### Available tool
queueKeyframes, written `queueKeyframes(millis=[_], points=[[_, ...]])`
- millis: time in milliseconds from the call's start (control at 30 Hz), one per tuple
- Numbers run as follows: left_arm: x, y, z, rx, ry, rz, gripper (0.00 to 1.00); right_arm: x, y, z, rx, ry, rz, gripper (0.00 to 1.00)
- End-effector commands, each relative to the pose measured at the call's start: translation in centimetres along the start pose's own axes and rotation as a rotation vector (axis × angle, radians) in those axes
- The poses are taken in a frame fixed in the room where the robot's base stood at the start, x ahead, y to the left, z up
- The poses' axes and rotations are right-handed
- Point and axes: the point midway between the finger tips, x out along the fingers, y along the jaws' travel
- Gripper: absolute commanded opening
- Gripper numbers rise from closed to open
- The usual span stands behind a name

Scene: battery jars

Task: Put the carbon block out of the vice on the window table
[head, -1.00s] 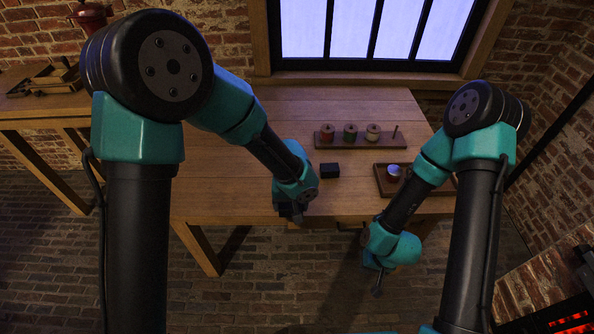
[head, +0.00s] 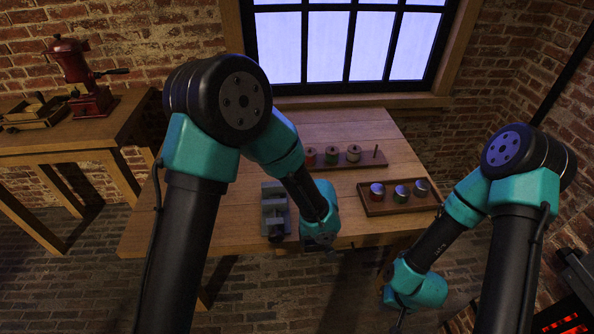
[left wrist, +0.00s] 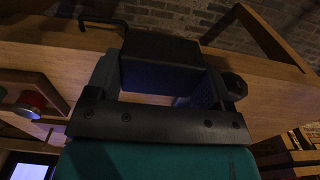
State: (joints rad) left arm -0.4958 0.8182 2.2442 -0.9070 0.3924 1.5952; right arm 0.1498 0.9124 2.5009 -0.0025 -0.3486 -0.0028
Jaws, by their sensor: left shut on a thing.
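A grey vice (head: 274,212) stands near the front edge of the wooden window table (head: 215,215). My left gripper (head: 320,243) is to the right of the vice, over the table's front edge. In the left wrist view its two fingers (left wrist: 160,85) are shut on a dark block, which I take to be the carbon block (left wrist: 162,48). In the head view the block is too dark to make out against the gripper. My right gripper (head: 400,314) hangs low in front of the table at the right. Its fingers are too small and dark to read.
A rack (head: 345,163) holds three spools and a bare peg below the window. A shallow tray (head: 400,208) with three jars stands to its right. A side table (head: 80,135) with a red grinder (head: 78,75) is at the left. The table's left part is clear.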

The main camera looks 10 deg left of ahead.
Motion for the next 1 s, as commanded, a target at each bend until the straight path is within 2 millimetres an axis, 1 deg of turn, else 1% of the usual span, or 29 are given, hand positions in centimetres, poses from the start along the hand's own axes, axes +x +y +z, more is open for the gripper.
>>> queueKeyframes(millis=[167, 400, 700, 833, 900, 1000], points=[[0.2, 0.5, -2.3, -0.004, 0.002, 0.002, 0.45, 0.0, 0.0, 0.0, 0.000, 0.000, 0.000, 0.00], [0.7, 1.5, -7.1, -0.003, 0.001, 0.001, 0.45, 0.0, 0.0, 0.0, 0.000, 0.000, 0.000, 0.00], [1.2, 2.7, -12.7, -0.004, 0.001, 0.002, 0.45, 0.0, 0.0, 0.0, 0.000, 0.000, 0.000, 0.00], [1.4, 3.0, -14.6, -0.003, 0.001, 0.001, 0.45, 0.0, 0.0, 0.0, 0.000, 0.000, 0.000, 0.00], [1.4, 3.2, -15.2, -0.001, 0.001, 0.001, 0.45, 0.0, 0.0, 0.0, 0.000, 0.000, 0.000, 0.00], [1.5, 3.2, -15.4, -0.001, -0.001, 0.000, 0.45, 0.0, 0.0, 0.0, 0.000, 0.000, 0.000, 0.00]])
